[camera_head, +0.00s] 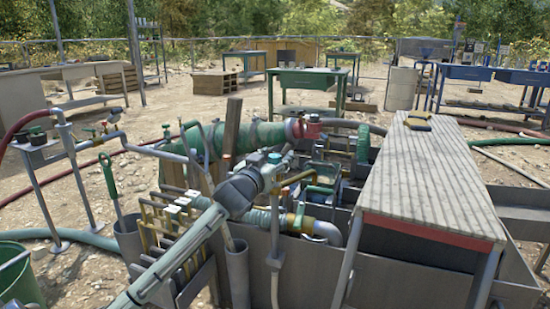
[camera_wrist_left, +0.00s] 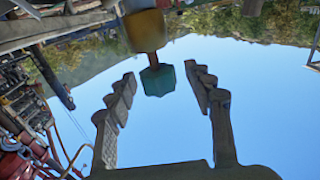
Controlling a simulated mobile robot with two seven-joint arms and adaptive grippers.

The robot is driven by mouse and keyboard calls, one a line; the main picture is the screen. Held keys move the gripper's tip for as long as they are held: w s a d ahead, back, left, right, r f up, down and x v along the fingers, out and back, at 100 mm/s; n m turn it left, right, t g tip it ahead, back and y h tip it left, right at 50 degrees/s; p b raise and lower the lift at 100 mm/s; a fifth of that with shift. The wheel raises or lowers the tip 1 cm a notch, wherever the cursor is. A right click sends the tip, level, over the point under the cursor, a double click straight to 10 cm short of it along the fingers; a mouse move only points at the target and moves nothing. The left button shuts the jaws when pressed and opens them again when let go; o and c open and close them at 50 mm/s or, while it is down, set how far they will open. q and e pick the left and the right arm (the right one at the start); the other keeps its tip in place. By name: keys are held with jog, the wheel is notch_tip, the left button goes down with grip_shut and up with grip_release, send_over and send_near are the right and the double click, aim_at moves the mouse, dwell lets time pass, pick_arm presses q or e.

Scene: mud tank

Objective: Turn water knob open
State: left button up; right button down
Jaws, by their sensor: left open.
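The water knob (camera_wrist_left: 158,80) is a small teal, faceted knob below a yellow-brass fitting (camera_wrist_left: 146,32) in the left wrist view. My left gripper (camera_wrist_left: 170,82) is open, with one dark finger on each side of the knob. Clear sky shows between the knob and both fingers, so they do not touch it. In the head view my left arm reaches up from the bottom left, and the left gripper (camera_head: 298,181) is beside the pipework of the tank. The knob is hard to pick out there. My right gripper is not in view.
The grey metal mud tank (camera_head: 380,262) fills the lower middle, with a ribbed grey top (camera_head: 425,175) at right. A green pipe (camera_head: 245,137) lies behind my arm. A pipe stand (camera_head: 80,185) is at left. Work tables stand farther back on open dirt.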

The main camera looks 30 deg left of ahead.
pick_arm(q)
jog(key=c, duration=1.2)
